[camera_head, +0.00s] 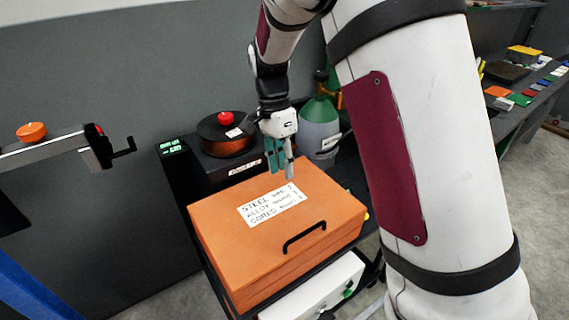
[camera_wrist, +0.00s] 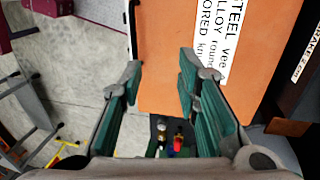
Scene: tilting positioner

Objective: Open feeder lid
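An orange box (camera_head: 255,275) with a flat orange lid (camera_head: 310,222) stands on a dark cart in the head view; its lid looks shut. A black bar handle (camera_head: 304,238) sits near the lid's front edge. A white label (camera_head: 271,205) with handwriting about steel, alloy and cored lies on the lid. My gripper (camera_head: 281,172) hangs over or near the lid's back edge, behind the label, fingers pointing down. In the wrist view my gripper (camera_wrist: 167,84) is open and empty, with the orange lid (camera_wrist: 175,55) beyond its fingers. The handle is not seen there.
A dark wire spool (camera_head: 224,135) with a red knob and a grey-green bottle (camera_head: 318,125) stand close behind the box. A white unit (camera_head: 322,290) sits below it. A clamp arm (camera_head: 95,145) juts in at left. A bench (camera_head: 530,100) with coloured pieces is at right.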

